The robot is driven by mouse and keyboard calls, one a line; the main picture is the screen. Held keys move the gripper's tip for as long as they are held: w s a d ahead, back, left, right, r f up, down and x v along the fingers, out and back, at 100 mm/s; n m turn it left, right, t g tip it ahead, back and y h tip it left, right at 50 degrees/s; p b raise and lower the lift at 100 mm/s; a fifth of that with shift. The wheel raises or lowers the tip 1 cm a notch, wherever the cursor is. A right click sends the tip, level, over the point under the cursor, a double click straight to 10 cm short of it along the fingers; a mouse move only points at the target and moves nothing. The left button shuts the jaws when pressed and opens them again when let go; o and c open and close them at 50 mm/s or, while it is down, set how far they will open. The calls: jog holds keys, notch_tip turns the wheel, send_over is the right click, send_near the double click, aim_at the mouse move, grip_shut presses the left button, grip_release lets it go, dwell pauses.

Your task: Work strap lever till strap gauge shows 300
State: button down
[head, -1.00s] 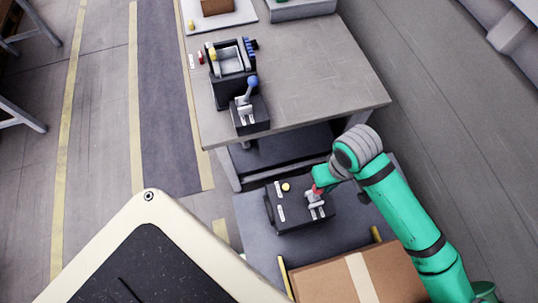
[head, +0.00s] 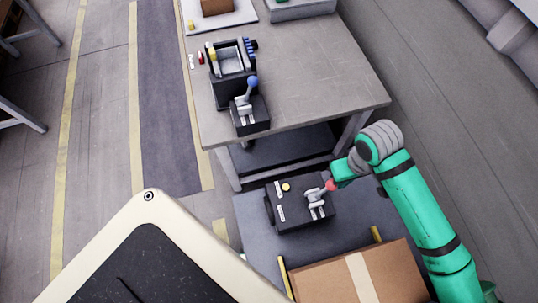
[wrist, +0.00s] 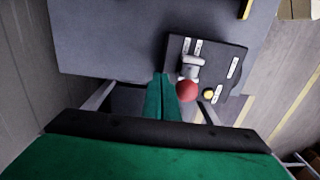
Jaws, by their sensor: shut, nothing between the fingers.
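A lever with a red knob (head: 330,185) and a pale metal base (head: 315,203) stands on a black box (head: 297,220) with white label strips. In the head view the lever leans right. My gripper (head: 336,181) is at the knob; in the wrist view its closed green fingers (wrist: 162,98) sit just left of the red knob (wrist: 187,91), not around it. Whether they touch it I cannot tell. The box also shows in the wrist view (wrist: 222,58). No gauge reading is legible.
A yellow button (head: 286,187) is on the same box. A taped carton (head: 390,268) lies on the grey platform (head: 250,235). Behind stands a grey workbench (head: 310,85) with a second lever, blue-knobbed (head: 252,82). A cream-edged panel (head: 190,232) fills the lower left.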

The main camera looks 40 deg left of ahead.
dwell(2.9)
dwell(0.6)
jog(key=shift+s+a, duration=2.95)
jog(key=shift+s, duration=1.05)
jog(key=w+d, duration=0.6)
jog(key=w, duration=0.2)
